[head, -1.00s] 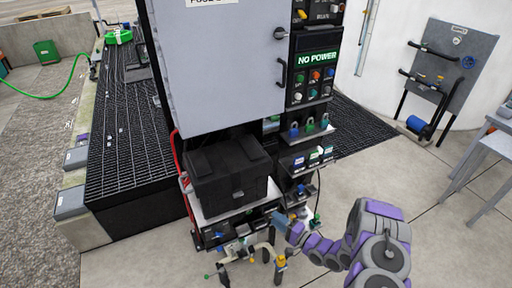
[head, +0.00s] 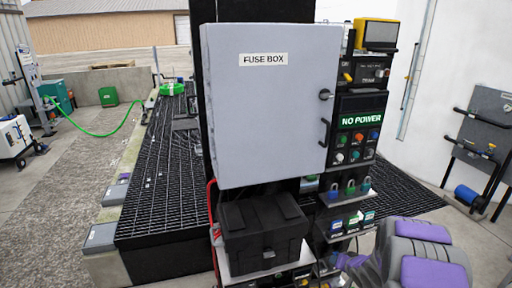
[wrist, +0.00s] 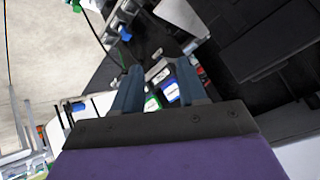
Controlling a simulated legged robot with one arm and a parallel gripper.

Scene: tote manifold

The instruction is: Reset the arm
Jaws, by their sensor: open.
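My arm (head: 420,255), grey and purple, shows at the lower right of the head view, in front of the lower right part of the fuse box stand. Its far end is mostly out of sight there. In the wrist view my gripper (wrist: 160,82) has two blue-grey fingers spread apart with nothing between them. Beyond the fingers are small green and blue labelled blocks (wrist: 168,92) on a dark shelf. I cannot tell the distance from the fingertips to the shelf.
A grey fuse box (head: 268,110) stands in the middle, with a control panel reading NO POWER (head: 358,122) beside it. A black case (head: 262,232) sits below. Padlocks (head: 350,188) are on a shelf. Black grating (head: 160,190) lies left; concrete floor is open at right.

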